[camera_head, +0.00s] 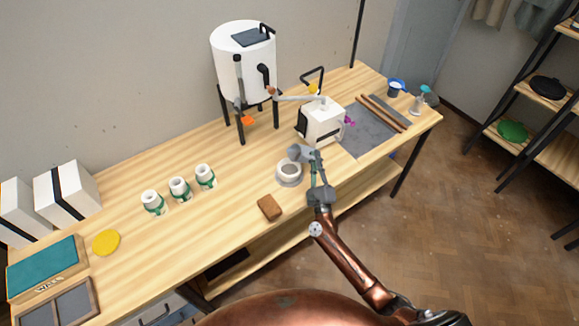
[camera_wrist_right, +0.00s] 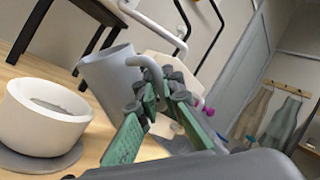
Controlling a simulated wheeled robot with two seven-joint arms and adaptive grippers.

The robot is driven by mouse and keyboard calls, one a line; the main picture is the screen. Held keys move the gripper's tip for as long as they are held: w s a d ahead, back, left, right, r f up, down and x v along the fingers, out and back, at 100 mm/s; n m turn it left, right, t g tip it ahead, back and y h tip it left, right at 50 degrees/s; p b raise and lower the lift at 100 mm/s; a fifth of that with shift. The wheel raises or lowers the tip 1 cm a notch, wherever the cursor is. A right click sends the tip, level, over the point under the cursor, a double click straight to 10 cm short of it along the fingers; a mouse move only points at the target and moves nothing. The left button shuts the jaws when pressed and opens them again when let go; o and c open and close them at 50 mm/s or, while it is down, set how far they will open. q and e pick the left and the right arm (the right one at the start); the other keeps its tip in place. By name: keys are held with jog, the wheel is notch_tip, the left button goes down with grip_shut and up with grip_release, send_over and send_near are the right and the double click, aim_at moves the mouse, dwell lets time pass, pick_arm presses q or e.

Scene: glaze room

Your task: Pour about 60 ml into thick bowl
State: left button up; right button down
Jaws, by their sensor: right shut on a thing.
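The thick bowl (camera_head: 289,171) is a white, thick-walled bowl on a grey disc on the table; grey content shows inside it. In the right wrist view the bowl (camera_wrist_right: 40,117) is at the left. My right gripper (camera_head: 319,188) is shut on the handle of a grey jug (camera_head: 297,152). The jug (camera_wrist_right: 108,78) is held up at the bowl's side, tilted with its mouth toward the bowl. No falling stream is visible, and the jug's inside is hidden in the right wrist view. My left gripper is out of view.
A brown block (camera_head: 269,207) lies in front of the bowl. Several white jars with green bands (camera_head: 180,189) stand to the left. A white tank on legs (camera_head: 243,62) and a white machine (camera_head: 322,122) stand behind. The table between the jars and bowl is clear.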

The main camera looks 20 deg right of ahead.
jog(key=shift+d+r+m+g+h+p, duration=0.15)
jog(key=shift+r+m+g+h+p, duration=0.3)
jog(key=shift+r+m+p, duration=0.85)
jog(key=shift+w+d+f+m, duration=0.1)
jog(key=shift+f+m, duration=0.05)
jog(key=shift+f, duration=0.4)
jog(key=shift+d+f+m, duration=0.1)
jog(key=shift+f+m, duration=0.05)
jog(key=shift+f, duration=0.35)
jog(key=shift+d+f+m+g+h, duration=0.1)
jog(key=shift+f+m+g+h, duration=0.25)
jog(key=shift+m, duration=0.15)
jog(key=shift+w+d+r+m+g+h+p, duration=0.15)
jog(key=shift+d+m+g+h+p, duration=0.15)
jog(key=shift+d+m+g+p, duration=0.55)
jog(key=f+m, duration=0.1)
jog(key=d+f+m+p, duration=0.1)
jog(key=d+f+m, duration=0.1)
jog(key=f, duration=0.1)
jog(key=shift+w+m+g+p, duration=0.2)
jog(key=shift+m+g+p, duration=0.05)
jog(key=shift+g+p, duration=0.1)
jog(key=shift+d+f+m+g+p, duration=0.3)
jog(key=shift+d+f+m+p, duration=0.1)
jog(key=shift+m+p, duration=0.25)
jog(key=shift+d+f+m+p, duration=0.25)
jog(key=shift+m+p, duration=0.2)
jog(key=shift+p, duration=0.15)
jog(key=shift+f, duration=0.1)
